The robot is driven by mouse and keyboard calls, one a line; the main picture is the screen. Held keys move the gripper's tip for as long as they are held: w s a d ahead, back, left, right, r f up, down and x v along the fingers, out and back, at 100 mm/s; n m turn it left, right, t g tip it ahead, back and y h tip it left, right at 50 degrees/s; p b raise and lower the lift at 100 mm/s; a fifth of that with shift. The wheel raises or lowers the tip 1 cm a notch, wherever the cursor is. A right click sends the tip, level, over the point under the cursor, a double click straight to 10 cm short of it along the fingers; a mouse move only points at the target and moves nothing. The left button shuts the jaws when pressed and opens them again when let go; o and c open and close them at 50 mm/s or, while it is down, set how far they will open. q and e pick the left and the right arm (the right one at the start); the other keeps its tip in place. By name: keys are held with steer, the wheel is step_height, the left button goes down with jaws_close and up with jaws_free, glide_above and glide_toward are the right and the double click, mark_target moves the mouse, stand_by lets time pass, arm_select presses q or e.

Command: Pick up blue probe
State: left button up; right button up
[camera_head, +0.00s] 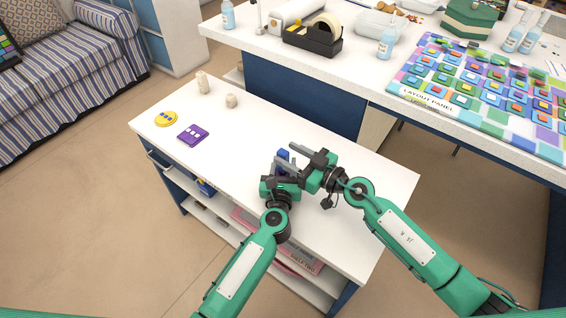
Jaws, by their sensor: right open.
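A small blue piece (283,154), likely the blue probe, shows on the white cabinet top, partly hidden by my grippers. My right gripper (300,160) comes in from the right, open, with its fingers close to the blue piece. I see no clear grip on it. My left gripper (277,180) is just in front, close beside the right one, and its fingers are largely hidden. The two grippers overlap in the picture, so I cannot tell whether they touch.
On the white cabinet top (350,215) lie a yellow disc (166,118), a purple square piece (193,134) and two beige cylinders (203,82) (231,100). A worktable behind holds a colourful layout panel (470,90), a tape dispenser (314,37) and bottles (386,42). The top's left half is mostly clear.

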steer(key=x, duration=0.4)
steer(key=shift+a, duration=0.3)
steer(key=shift+c, duration=0.5)
jaws_close()
steer(key=shift+r, duration=0.1)
step_height(320, 180, up, 10)
